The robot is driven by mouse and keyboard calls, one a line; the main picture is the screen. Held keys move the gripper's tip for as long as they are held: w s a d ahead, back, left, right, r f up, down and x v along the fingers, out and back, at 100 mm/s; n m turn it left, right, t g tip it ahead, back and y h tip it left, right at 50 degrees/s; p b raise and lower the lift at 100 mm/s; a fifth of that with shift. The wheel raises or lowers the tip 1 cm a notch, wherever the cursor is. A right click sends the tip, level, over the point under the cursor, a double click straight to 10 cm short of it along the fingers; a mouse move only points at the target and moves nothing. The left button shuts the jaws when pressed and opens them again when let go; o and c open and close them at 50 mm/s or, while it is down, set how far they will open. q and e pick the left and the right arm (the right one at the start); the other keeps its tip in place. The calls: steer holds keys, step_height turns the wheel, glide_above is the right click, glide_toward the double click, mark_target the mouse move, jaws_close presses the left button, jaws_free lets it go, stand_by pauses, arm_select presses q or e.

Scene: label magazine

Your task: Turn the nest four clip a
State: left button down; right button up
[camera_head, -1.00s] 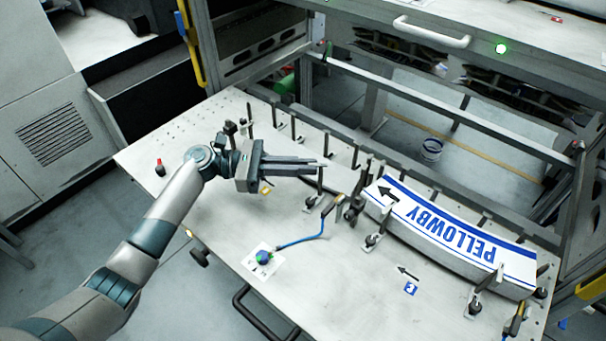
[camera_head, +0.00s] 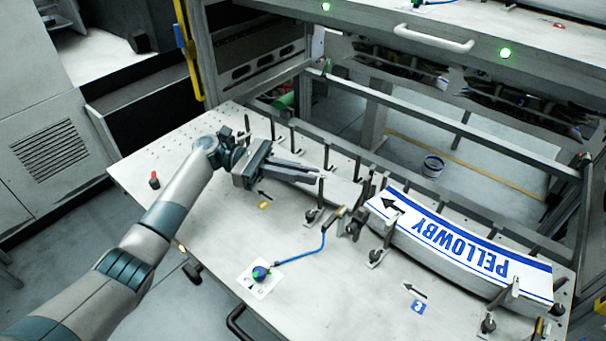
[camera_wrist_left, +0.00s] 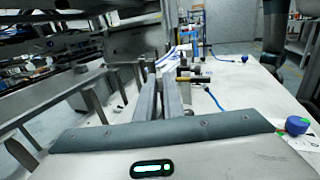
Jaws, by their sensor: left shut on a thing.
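My left gripper (camera_head: 322,178) reaches over the back part of the table, its long fingers pointing right. It is shut on the top of a slim upright clip (camera_head: 320,193) with a dark knob (camera_head: 312,214) at its foot. The fingers also show in the left wrist view (camera_wrist_left: 163,100), where they hide most of the clip. My right gripper is not in view.
A curved block with a white PELLOWBY label (camera_head: 470,245) lies right of the gripper, among several upright clips. A blue cable (camera_head: 305,256) runs to a blue knob (camera_head: 261,272). Several posts line the table's back edge. The left front of the table (camera_head: 205,245) is mostly clear.

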arm_select(q)
steer(key=c, duration=1.9)
jaws_free()
steer(key=shift+f, duration=0.1)
steer(key=shift+o, duration=0.2)
steer(key=s+d+r, duration=0.5)
steer(key=d+r, duration=0.5)
steer(key=r, duration=0.1)
steer(key=shift+s+d+b, duration=0.2)
steer(key=shift+s+b, duration=0.1)
steer(key=shift+b, duration=0.05)
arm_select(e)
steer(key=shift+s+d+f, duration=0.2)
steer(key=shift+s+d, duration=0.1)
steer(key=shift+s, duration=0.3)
